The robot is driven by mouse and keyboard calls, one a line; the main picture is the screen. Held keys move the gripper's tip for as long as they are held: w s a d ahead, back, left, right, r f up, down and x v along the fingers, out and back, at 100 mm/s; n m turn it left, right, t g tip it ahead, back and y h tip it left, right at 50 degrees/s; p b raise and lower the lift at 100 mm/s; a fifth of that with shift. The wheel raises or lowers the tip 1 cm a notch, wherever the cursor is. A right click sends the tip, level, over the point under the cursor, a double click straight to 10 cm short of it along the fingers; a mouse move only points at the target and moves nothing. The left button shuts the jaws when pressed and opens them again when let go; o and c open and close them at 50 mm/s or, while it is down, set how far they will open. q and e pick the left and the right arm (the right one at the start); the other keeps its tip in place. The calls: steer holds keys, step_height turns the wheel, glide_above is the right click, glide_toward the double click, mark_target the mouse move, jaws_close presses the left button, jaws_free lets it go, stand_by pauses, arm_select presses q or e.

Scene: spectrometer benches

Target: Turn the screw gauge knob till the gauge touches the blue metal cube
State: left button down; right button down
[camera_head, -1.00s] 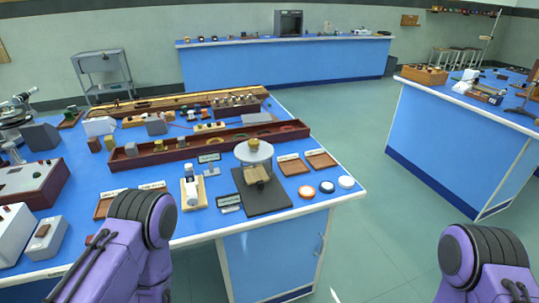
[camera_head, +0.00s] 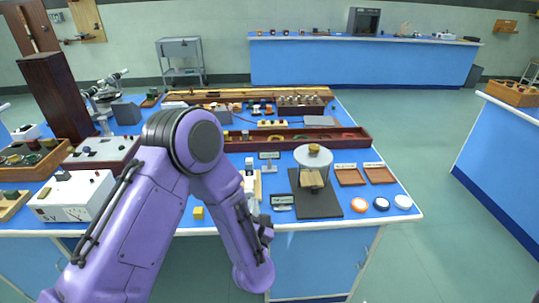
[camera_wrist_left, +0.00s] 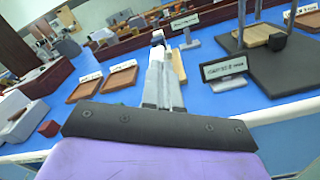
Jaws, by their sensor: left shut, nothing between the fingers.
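A small white-grey instrument (camera_head: 249,165) on a light wooden base stands near the front of the blue bench; it looks like the screw gauge. My left forearm covers part of it in the head view. In the left wrist view its wooden base (camera_wrist_left: 178,66) shows just beyond my fingers, which hide most of the gauge. My left gripper (camera_head: 254,207) is shut and empty, close to the gauge; contact cannot be told. It also shows in the left wrist view (camera_wrist_left: 160,75). I cannot make out the knob or the blue cube. My right gripper is out of view.
Right of the gauge is a dark plate (camera_head: 325,207) carrying a stand with a round white top. Label stands (camera_head: 283,201) are close by. Trays (camera_head: 350,177) and coloured discs (camera_head: 381,203) lie farther right. A long brown box (camera_head: 340,138) runs behind.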

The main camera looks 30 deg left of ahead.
mark_target(253, 194)
arm_select(q)
steer(key=shift+x, duration=2.65)
steer(key=shift+s+f+b, duration=0.25)
steer(key=shift+f+b, duration=0.35)
steer(key=shift+b, duration=0.2)
steer(key=shift+d+f+b, duration=0.15)
steer(key=shift+d+b, duration=0.05)
steer(key=shift+b, duration=0.65)
steer(key=shift+w+d+r, duration=0.1)
steer(key=shift+r, duration=0.1)
steer(key=shift+r, duration=0.15)
steer(key=shift+d, duration=0.25)
steer(key=b+v, duration=0.1)
steer(key=v, duration=0.4)
steer(key=shift+d+r, duration=0.1)
steer(key=shift+r, duration=0.05)
